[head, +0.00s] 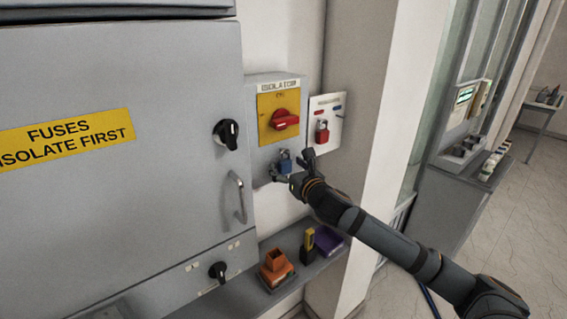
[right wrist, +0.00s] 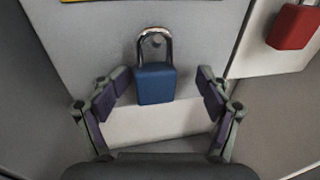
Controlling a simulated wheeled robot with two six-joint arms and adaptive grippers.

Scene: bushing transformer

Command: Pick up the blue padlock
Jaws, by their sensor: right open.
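The blue padlock (head: 285,165) hangs by its silver shackle low on the front of the grey isolator box (head: 258,145). In the right wrist view the blue padlock (right wrist: 155,84) hangs upright from a small peg, midway between my fingers. My right gripper (head: 292,166) is at the padlock in the head view. In the right wrist view my right gripper (right wrist: 158,92) is open, with a finger on each side of the padlock and visible gaps to both. My left gripper is in neither view.
A red padlock (head: 322,131) hangs on a white board to the right, and also shows in the right wrist view (right wrist: 293,26). A shelf (head: 281,291) below holds orange, yellow-black and purple items. A grey cabinet with a handle (head: 238,197) stands left.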

